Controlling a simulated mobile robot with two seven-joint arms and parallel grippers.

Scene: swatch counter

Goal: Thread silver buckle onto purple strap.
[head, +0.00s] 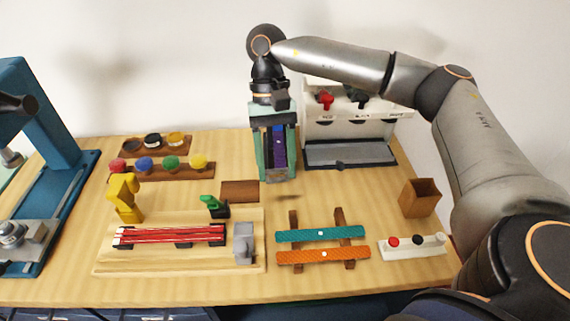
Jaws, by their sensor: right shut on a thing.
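My right gripper (277,172) points down over the back middle of the table. It is shut on the purple strap (279,150), which shows upright between its green fingers. A shadow on the table below suggests the strap is held clear of the surface. I cannot make out the silver buckle for sure. A grey, metal-looking piece (243,243) stands at the right end of the pale wooden board (175,268), but I cannot tell whether it is the buckle. My left gripper is not in view.
A teal strap (345,234) and an orange strap (300,257) lie on a wooden rack. A wooden cup (420,199) and white button panel (425,249) stand right, a white dispenser (345,129) behind. A blue press (55,150) stands left. Red cords (170,235) lie on the board.

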